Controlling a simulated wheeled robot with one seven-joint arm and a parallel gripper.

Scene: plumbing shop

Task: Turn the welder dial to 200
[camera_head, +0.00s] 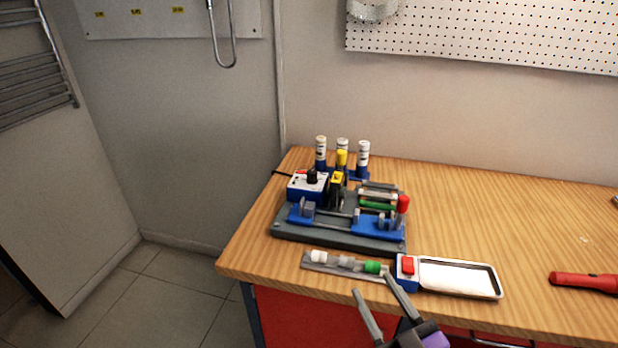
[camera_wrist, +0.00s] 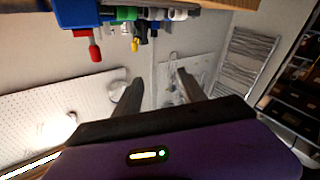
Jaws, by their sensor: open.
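The welder (camera_head: 308,187) is a small blue and white box at the back left of a grey bench fixture. A black dial (camera_head: 312,176) stands on its top; its markings are too small to read. My gripper (camera_head: 373,283) is open and empty at the front edge of the workbench, in front of and to the right of the welder, well apart from it. In the wrist view my gripper (camera_wrist: 157,80) shows two spread dark fingers with nothing between them. The wrist view is upside down, and I cannot make out the dial there.
The grey fixture (camera_head: 340,237) carries blue clamps and a red knob (camera_head: 403,204). White-capped bottles (camera_head: 363,158) stand behind. A strip with white and green fittings (camera_head: 372,267) and a metal tray (camera_head: 458,278) lie in front. A red torch (camera_head: 584,282) lies right. The bench's right half is mostly clear.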

